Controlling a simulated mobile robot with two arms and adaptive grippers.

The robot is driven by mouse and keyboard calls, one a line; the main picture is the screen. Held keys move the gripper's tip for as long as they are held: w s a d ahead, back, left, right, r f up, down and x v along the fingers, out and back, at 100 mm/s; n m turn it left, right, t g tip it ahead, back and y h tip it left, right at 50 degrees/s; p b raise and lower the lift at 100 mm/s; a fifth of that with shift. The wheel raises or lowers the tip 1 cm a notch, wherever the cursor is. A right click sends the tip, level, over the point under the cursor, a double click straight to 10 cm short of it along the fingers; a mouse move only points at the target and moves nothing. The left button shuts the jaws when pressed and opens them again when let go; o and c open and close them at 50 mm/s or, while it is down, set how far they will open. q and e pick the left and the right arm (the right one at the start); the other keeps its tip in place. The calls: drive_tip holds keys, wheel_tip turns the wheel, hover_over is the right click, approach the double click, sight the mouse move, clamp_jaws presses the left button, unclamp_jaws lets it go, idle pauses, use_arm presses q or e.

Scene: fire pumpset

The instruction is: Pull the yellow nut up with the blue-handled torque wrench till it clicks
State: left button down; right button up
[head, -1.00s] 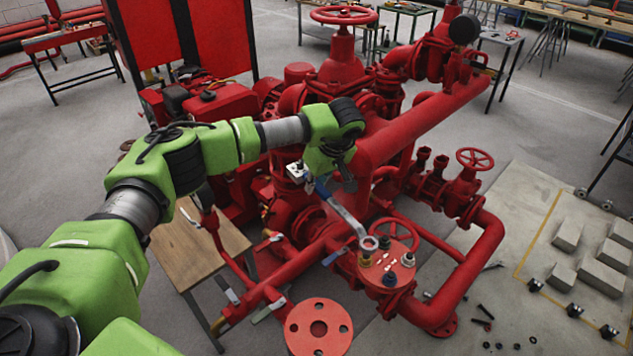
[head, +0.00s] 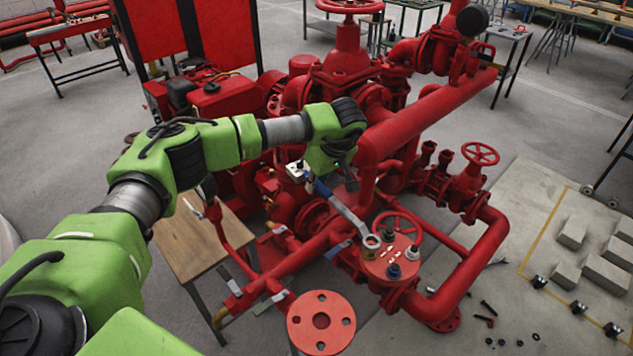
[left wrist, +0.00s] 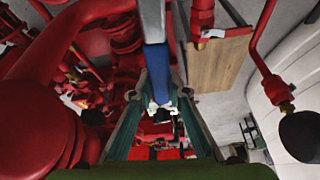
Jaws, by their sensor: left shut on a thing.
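My left gripper (head: 318,180) is shut on the blue handle of the torque wrench (head: 345,213). The blue handle also shows in the left wrist view (left wrist: 157,70), between the green-sided fingers. The wrench slants down to the right, and its ring end is at the yellow nut (head: 370,253) on the left side of the round red flange (head: 376,268). The ring hides the top of the nut; I cannot tell whether it is fully seated. My right gripper is not in view.
A dark blue nut (head: 393,271) and a pale nut (head: 412,252) stand on the same flange. Red pipes surround the arm. A loose-looking red flange (head: 321,323) is in front, and a wooden table (head: 190,245) is left.

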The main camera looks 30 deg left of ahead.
use_arm(q)
drive_tip(key=shift+f+b, duration=0.95)
drive_tip(key=shift+f, duration=0.35)
drive_tip(key=shift+s+a+n, duration=0.3)
drive_tip(key=shift+s, duration=0.15)
idle(1.0)
drive_tip(key=shift+r+p, duration=0.2)
drive_tip(key=shift+p, duration=0.1)
drive_tip(key=shift+r+p, duration=1.4)
drive_tip(key=shift+r, duration=1)
